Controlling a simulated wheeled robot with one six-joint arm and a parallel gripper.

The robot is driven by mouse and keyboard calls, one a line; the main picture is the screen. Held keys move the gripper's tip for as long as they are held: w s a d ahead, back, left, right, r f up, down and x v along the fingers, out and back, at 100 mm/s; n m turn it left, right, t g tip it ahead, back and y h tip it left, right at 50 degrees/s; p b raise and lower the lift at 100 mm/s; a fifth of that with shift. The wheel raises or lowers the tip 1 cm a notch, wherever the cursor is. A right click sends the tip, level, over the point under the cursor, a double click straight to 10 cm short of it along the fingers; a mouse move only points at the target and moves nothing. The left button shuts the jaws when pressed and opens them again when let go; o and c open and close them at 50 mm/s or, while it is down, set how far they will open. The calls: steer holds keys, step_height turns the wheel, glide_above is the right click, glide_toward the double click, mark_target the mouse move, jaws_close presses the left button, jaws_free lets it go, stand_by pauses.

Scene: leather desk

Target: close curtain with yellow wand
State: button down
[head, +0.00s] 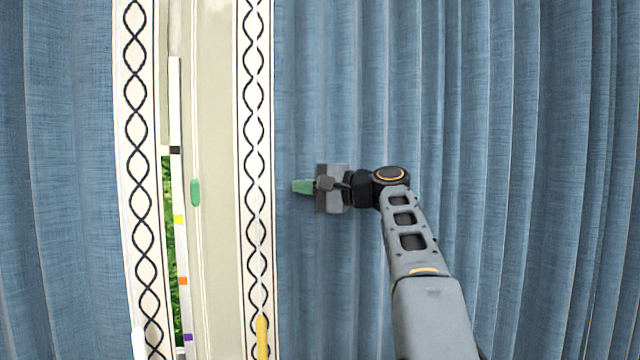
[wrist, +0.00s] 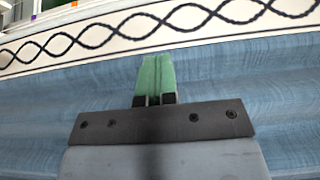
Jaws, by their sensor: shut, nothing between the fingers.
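The yellow wand (head: 262,338) hangs at the lower part of the right curtain's patterned edge in the head view, its lower end cut off by the frame. The right blue curtain (head: 460,110) and the left blue curtain (head: 60,150) stand apart, with a gap between their patterned borders. My gripper (head: 303,187) is in front of the right curtain, above and right of the yellow wand and apart from it. Its green fingertips are together and empty, pointing left; they also show in the wrist view (wrist: 154,75), just short of the patterned border (wrist: 150,25). The wand is not visible in the wrist view.
A pale window frame (head: 215,110) fills most of the gap, with a green piece (head: 195,192) on it. Green foliage (head: 168,220) shows through a narrow slit. A white rod end (head: 138,343) is at the left curtain's border, bottom.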

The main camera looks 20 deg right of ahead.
mark_target(271, 187)
steer(key=a, duration=0.2)
steer(key=w+a, duration=0.1)
steer(key=a, duration=0.1)
steer(key=w+a+p, duration=0.1)
steer(key=a, duration=0.1)
steer(key=shift+w+a, duration=0.15)
